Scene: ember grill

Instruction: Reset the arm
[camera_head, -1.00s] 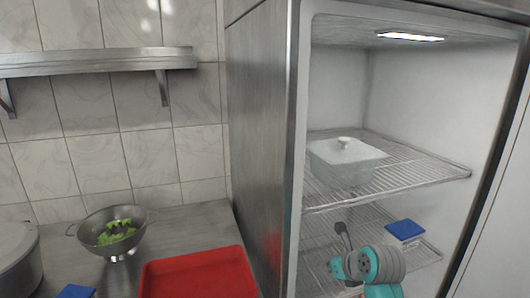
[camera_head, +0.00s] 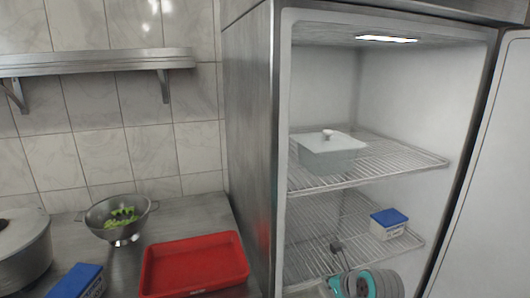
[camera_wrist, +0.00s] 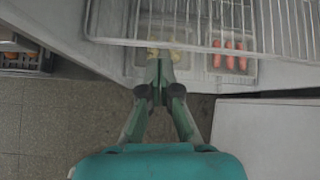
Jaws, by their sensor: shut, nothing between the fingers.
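My gripper (camera_wrist: 161,88) is in the wrist view, with its two fingers together and nothing between them. It points toward the lower part of the open fridge, in front of the wire rack (camera_wrist: 205,45). In the head view my grey and teal arm shows low in front of the fridge opening, at the bottom edge. My fingertips are hard to make out there.
The open fridge holds a lidded white dish (camera_head: 328,150) on its upper rack and a blue-lidded container (camera_head: 388,223) below. A red tray (camera_head: 195,262), a colander (camera_head: 118,220), another blue-lidded box (camera_head: 78,282) and a pot (camera_head: 24,250) stand on the counter. Floor (camera_wrist: 60,120) is clear.

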